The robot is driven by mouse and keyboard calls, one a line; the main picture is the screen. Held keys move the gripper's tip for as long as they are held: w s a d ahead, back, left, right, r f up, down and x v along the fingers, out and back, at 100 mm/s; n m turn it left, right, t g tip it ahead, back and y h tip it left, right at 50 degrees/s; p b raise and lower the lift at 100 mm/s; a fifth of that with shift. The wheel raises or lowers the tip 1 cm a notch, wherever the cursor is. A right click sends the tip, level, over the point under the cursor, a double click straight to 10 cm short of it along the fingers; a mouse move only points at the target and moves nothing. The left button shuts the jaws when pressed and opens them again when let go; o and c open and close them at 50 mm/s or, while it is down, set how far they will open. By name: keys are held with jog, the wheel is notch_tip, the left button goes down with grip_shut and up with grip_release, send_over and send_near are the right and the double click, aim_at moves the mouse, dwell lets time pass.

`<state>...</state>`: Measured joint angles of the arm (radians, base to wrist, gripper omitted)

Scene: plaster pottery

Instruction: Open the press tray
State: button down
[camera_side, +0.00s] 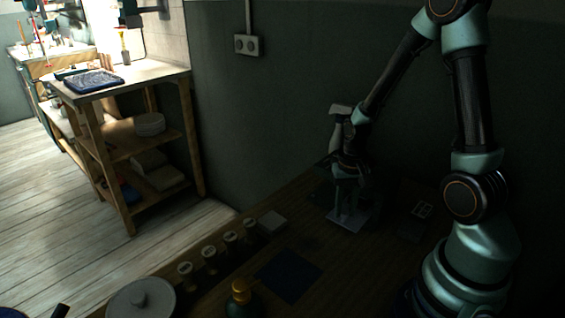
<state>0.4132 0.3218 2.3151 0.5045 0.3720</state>
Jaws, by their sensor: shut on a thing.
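My gripper (347,207) points down over the right part of the dark wooden bench, close to the wall. Its fingers come down to a small pale flat piece (366,217), which looks like the press tray, and are shut on it. The fingers and deep shadow hide the exact contact, and the rest of the press cannot be made out. I cannot tell how far the tray is out.
A dark box (417,219) stands right of my gripper.

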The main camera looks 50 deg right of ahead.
jog(key=shift+a, duration=0.1)
jog(key=a, duration=1.2)
jog(key=c, duration=0.7)
grip_release()
jog(key=shift+o, duration=0.2)
notch_tip(320, 180, up, 12)
